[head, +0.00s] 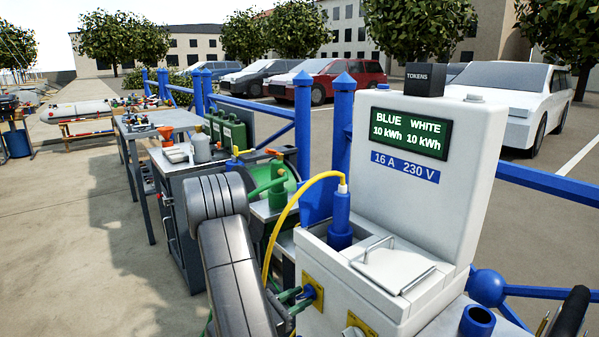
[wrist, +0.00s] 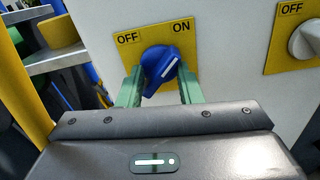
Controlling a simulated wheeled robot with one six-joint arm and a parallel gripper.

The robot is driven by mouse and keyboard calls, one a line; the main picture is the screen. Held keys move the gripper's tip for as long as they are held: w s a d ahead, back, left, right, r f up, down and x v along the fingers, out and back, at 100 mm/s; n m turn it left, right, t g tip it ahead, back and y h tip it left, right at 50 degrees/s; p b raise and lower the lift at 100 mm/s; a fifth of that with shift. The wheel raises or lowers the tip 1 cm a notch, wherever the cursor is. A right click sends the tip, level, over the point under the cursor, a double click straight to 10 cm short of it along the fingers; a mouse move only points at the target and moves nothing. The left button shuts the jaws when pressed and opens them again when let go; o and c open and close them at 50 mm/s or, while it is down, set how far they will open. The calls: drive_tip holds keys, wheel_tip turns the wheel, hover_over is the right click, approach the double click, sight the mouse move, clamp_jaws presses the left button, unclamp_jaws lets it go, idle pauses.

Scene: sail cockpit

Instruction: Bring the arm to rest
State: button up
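My gripper (wrist: 160,82) has two green fingers, set apart on either side of a blue rotary knob (wrist: 158,65). The knob's white mark points up and right toward ON, on a yellow plate (wrist: 150,34) marked OFF and ON. The fingers are not lined up with the knob's grip, and whether either touches it is hard to tell. In the head view my gripper (head: 296,299) is at the left face of the white power pedestal (head: 420,190), partly hidden by my arm.
A second yellow plate with a white knob (wrist: 308,40) is to the right. A yellow cable (head: 285,225) rises beside my arm to a blue plug (head: 340,215) on the pedestal. Blue railing, a grey cabinet (head: 180,215) and benches stand behind. Open pavement (head: 70,230) lies left.

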drive_tip(key=shift+r+n+p, duration=0.1)
drive_tip(key=shift+n+p, duration=0.9)
drive_tip(key=shift+n, duration=0.1)
